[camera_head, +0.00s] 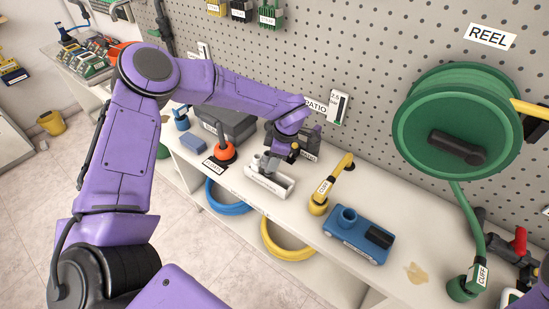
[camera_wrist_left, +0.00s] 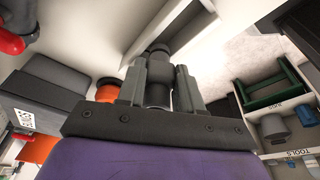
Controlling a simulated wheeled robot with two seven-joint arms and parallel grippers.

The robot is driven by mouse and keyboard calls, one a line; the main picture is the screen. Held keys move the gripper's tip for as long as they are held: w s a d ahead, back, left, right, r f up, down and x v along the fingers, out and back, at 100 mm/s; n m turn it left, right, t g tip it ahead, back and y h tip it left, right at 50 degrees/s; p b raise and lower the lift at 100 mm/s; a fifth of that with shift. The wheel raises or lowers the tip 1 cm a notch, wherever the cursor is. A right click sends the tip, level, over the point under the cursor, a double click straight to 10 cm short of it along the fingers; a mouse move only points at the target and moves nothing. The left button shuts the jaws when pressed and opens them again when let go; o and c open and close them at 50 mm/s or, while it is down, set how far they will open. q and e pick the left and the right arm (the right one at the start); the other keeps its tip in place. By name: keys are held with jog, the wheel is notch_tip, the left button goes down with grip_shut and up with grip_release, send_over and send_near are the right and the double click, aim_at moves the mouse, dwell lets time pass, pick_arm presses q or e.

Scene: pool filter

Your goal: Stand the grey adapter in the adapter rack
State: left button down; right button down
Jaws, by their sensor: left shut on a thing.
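The grey adapter (camera_wrist_left: 158,68) is a short stepped cylinder between the two fingers of my left gripper (camera_wrist_left: 158,85) in the left wrist view. In the head view my left gripper (camera_head: 271,160) is shut on the adapter (camera_head: 267,166), fingers pointing down. The adapter rack (camera_head: 263,185) is a white, open-topped trough on the counter, with lettering on its front. The adapter's lower end is at the rack's left part; I cannot tell whether it touches the rack's floor. The rack also shows beyond the fingertips in the left wrist view (camera_wrist_left: 190,30).
An orange-red fitting (camera_head: 222,151) stands left of the rack, before a dark grey box (camera_head: 236,124). A yellow cuff elbow (camera_head: 320,203) and a blue pump unit (camera_head: 354,236) stand to its right. A green reel (camera_head: 450,120) hangs on the pegboard (camera_head: 380,70) behind.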

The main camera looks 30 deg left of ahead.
pick_arm(q)
jog(key=shift+f+b, duration=0.3)
jog(key=shift+f, duration=0.3)
jog(key=shift+r, duration=0.15)
jog(key=shift+r+p, duration=0.55)
jog(key=shift+p, duration=0.25)
jog(key=shift+p, duration=0.45)
jog(key=shift+f+b, duration=0.45)
jog(key=shift+f, duration=0.35)
dwell(0.4)
jog(key=shift+r, duration=0.15)
